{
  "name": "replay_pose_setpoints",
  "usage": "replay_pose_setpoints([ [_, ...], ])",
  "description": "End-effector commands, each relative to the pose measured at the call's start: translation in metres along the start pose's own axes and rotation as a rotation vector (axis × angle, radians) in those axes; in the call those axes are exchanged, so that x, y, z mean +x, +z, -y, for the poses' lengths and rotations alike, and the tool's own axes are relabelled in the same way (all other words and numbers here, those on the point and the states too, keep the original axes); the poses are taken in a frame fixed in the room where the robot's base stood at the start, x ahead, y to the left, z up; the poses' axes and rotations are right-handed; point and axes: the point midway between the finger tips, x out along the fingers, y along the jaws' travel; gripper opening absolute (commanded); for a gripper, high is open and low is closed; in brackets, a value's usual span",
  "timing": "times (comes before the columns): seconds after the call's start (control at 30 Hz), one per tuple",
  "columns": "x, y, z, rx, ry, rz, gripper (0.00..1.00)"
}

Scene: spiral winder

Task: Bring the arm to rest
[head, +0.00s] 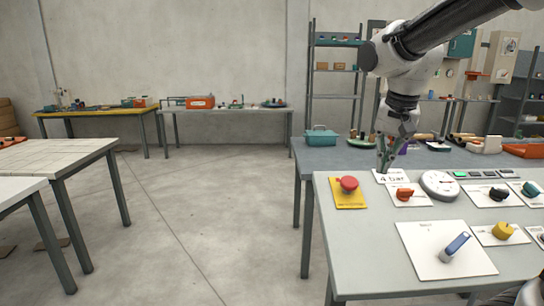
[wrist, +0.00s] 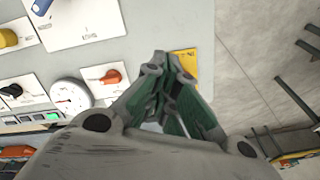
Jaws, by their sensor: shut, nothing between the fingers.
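My gripper (head: 384,165) hangs pointing down over the back left part of the grey control table (head: 350,232), by the "4 bar" card (head: 391,177). In the wrist view its green-padded fingers (wrist: 165,62) are closed together with nothing between them. The arm comes in from the upper right of the head view and bends down at the wrist. The gripper looks clear of the red mushroom button (head: 348,184) on its yellow plate, which the fingers partly hide in the wrist view. I cannot tell the exact height of the fingertips above the table.
The table carries a round gauge (head: 440,185), an orange knob (head: 404,194), a black knob (head: 499,193), a yellow knob (head: 502,231) and a blue-handled lever switch (head: 454,247). A bench behind holds a teal toolbox (head: 321,136). The floor (head: 210,200) to the left is open.

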Motion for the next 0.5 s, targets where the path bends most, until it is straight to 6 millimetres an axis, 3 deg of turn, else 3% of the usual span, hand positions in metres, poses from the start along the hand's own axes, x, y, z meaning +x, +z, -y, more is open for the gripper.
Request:
replay_pose_setpoints([
  [0.1,-0.002,0.038,-0.05,-0.306,-0.006,0.009,0.0],
  [0.23,-0.003,0.084,-0.106,-0.544,-0.02,-0.011,0.0],
  [0.4,-0.005,0.12,-0.148,-0.525,-0.029,-0.071,0.0],
  [0.5,-0.012,0.125,-0.16,-0.488,-0.031,-0.116,0.0],
])
